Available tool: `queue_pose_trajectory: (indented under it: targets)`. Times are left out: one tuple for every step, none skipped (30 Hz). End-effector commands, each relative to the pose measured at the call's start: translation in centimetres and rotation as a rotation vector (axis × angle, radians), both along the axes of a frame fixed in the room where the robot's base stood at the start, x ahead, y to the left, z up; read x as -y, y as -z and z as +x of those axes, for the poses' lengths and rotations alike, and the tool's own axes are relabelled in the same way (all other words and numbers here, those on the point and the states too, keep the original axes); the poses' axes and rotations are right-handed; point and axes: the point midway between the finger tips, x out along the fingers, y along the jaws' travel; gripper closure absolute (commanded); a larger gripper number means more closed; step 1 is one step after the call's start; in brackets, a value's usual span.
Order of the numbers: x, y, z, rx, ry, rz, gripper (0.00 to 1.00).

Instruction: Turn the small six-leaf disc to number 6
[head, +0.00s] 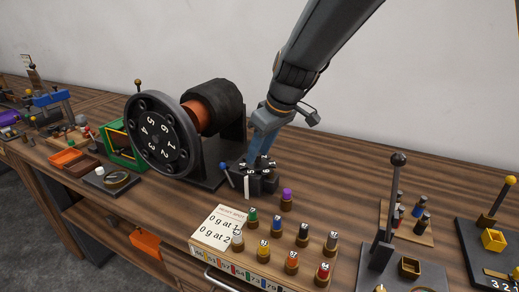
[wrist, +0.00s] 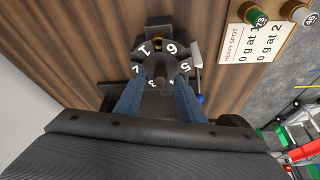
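The small six-leaf disc (wrist: 159,63) is dark, with white numbers on its leaves. It sits on a dark block on the bench, and it also shows in the head view (head: 251,171). In the wrist view, 1 is at upper left, 6 at upper right, 5 at right, 2 at left, and 3 and 4 at the near side. My gripper (wrist: 158,84) is down at the disc, its blue fingers apart on either side of the near leaves. I cannot tell whether they touch it. In the head view my gripper (head: 261,155) partly covers the disc.
A blue-knobbed lever (head: 224,167) stands close to the left of the disc. A large numbered wheel (head: 158,133) with a copper and black drum is behind left. A purple-topped peg (head: 286,199), several coloured pegs and a heavy-spot card (head: 217,225) are in front. Bench is clear behind right.

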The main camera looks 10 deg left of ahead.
Motion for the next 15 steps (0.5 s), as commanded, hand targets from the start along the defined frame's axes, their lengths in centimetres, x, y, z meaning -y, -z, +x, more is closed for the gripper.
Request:
queue_pose_trajectory:
  targets:
    - [-0.02, 0.06, 0.00, 0.000, 0.000, 0.000, 0.64]
    - [-0.04, 0.06, 0.01, 0.000, 0.000, 0.000, 0.64]
    - [-0.04, 0.06, 0.01, 0.000, 0.000, 0.000, 0.64]
    - [-0.04, 0.06, 0.01, 0.000, 0.000, 0.000, 0.64]
    - [-0.03, 0.05, 0.02, 0.000, 0.000, 0.000, 0.64]
    - [-0.03, 0.05, 0.01, 0.000, 0.000, 0.000, 0.64]
    - [-0.03, 0.05, 0.02, 0.000, 0.000, 0.000, 0.66]
    - [-0.03, 0.05, 0.02, 0.000, 0.000, 0.000, 0.71]
    - [-0.02, 0.04, 0.02, 0.000, 0.000, 0.000, 0.78]
    - [-0.02, 0.04, 0.02, 0.000, 0.000, 0.000, 0.83]
    - [-0.02, 0.04, 0.02, 0.000, 0.000, 0.000, 0.88]
    - [-0.02, 0.04, 0.02, 0.000, 0.000, 0.000, 0.95]
    - [-0.02, 0.03, 0.01, 0.000, 0.000, 0.000, 1.00]
    - [-0.02, 0.03, 0.01, 0.000, 0.000, 0.000, 1.00]
    - [-0.02, 0.03, 0.01, 0.000, 0.000, 0.000, 1.00]
